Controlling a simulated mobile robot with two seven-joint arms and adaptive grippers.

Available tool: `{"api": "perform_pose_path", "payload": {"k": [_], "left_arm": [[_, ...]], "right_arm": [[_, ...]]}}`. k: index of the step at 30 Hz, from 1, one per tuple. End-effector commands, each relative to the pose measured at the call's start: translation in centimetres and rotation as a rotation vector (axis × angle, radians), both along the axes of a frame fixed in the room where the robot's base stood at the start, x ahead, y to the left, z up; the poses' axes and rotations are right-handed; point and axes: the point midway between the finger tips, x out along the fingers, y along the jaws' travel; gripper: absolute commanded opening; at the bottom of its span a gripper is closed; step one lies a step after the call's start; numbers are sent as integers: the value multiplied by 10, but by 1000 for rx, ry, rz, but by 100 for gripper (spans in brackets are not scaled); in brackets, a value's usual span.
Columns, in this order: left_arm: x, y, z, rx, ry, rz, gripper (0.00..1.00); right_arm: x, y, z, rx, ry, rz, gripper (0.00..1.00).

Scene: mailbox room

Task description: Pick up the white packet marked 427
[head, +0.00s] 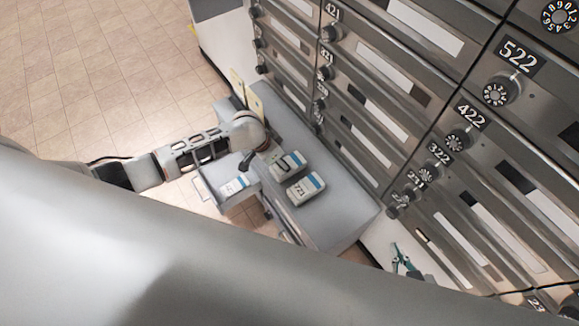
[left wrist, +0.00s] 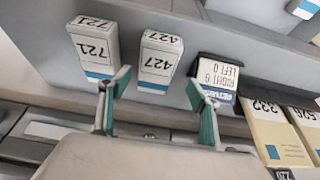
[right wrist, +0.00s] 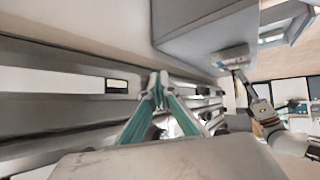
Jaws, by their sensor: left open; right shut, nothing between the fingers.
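The white packet marked 427 (left wrist: 158,57) stands out in the left wrist view, with a blue band along its near edge. It lies on the grey ledge, and in the head view it is the upper packet (head: 291,162), partly covered by my gripper. My left gripper (left wrist: 158,82) is open. Its fingertips frame the packet's near end from either side; I cannot tell how far above it they are. A similar packet marked 721 (left wrist: 95,48) lies just left of it. My right gripper (head: 401,260) is shut and empty near the mailboxes; it also shows in the right wrist view (right wrist: 158,80).
A dark-edged box with printed text (left wrist: 216,76) lies right of 427, close to my finger. Yellow packets (left wrist: 275,135) are farther right. Another white packet (head: 235,186) lies on a lower surface. The mailbox wall (head: 400,90) borders the ledge (head: 335,215).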

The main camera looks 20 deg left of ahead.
Motion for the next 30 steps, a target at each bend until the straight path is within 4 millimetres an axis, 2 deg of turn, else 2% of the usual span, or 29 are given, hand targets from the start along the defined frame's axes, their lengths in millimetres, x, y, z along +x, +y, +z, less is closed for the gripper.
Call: {"api": "perform_pose_path", "payload": {"k": [10, 20, 21, 26, 30], "left_arm": [[9, -17, -46, 0, 5, 0, 62], [14, -19, -48, 0, -2, -1, 62], [14, -19, -48, 0, -2, -1, 60], [14, -19, -49, 0, -2, -1, 18], [14, -19, -48, 0, -2, -1, 18]], "right_arm": [[4, -2, -14, -14, -7, 1, 0], [13, -8, -6, -25, -28, -2, 0], [12, -8, -7, -25, -27, -1, 0], [9, -7, -10, -25, -18, 2, 0], [6, -6, -12, -24, -13, 3, 0]]}}
